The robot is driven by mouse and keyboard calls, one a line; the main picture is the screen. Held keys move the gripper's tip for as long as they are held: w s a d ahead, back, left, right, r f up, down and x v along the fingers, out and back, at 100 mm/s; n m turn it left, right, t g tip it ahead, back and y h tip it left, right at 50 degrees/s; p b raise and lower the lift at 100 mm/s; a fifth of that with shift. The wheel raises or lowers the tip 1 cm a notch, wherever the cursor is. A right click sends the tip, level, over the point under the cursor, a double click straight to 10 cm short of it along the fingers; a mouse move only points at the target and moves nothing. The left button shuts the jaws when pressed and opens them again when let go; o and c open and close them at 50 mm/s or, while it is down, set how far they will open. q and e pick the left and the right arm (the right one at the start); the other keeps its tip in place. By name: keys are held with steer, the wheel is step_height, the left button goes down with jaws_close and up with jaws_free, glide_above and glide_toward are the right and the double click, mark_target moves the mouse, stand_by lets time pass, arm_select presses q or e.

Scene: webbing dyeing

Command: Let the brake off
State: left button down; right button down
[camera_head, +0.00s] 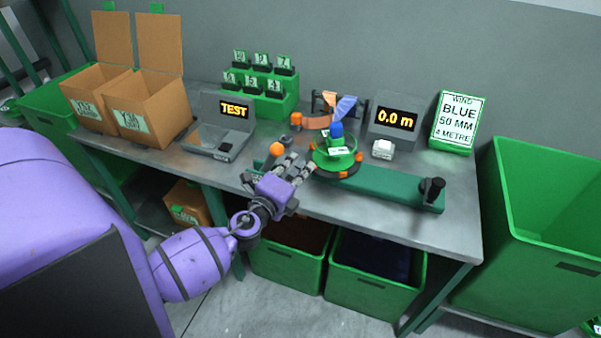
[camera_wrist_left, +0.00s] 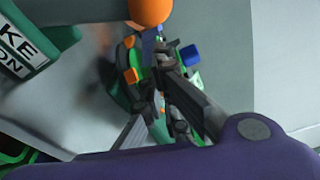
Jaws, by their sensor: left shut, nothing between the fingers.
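The brake's orange ball knob (camera_head: 277,149) stands just left of my left gripper (camera_head: 303,168) in the head view. In the left wrist view the orange ball (camera_wrist_left: 151,9) is at the top edge, on a dark grey lever (camera_wrist_left: 75,10). A green sign (camera_wrist_left: 22,48) at its left is cut off and reads "KE ON". My left gripper is shut and empty, apart from the knob, its fingers (camera_wrist_left: 155,85) pointing toward the winder. The green winder reel (camera_head: 337,160) with its blue knob (camera_head: 336,130) is just beyond the fingertips.
The winder's green base (camera_head: 385,192) runs right to a black post (camera_head: 431,188). Behind stand a "0.0 m" display (camera_head: 396,118), a "TEST" device (camera_head: 235,108) and a "BLUE 50 MM" sign (camera_head: 460,115). Cardboard boxes (camera_head: 150,110) are at left, a large green bin (camera_head: 550,215) at right.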

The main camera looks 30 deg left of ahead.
arm_select(q)
steer(key=shift+s+a+r, duration=0.3)
steer(key=shift+s+a, duration=0.1)
steer(key=shift+a, duration=0.3)
steer(key=s+a+r+n, duration=0.1)
steer(key=a+r+n, duration=0.1)
steer(key=a+n, duration=0.3)
steer(key=s+a+r+n+t, duration=0.1)
steer(key=a+r+n, duration=0.1)
steer(key=a+n, duration=0.3)
steer(key=shift+s+a+r+n+y+b, duration=0.25)
steer(key=shift+r+n+y+b, duration=0.05)
steer(key=shift+r+n+b, duration=0.1)
stand_by(0.6)
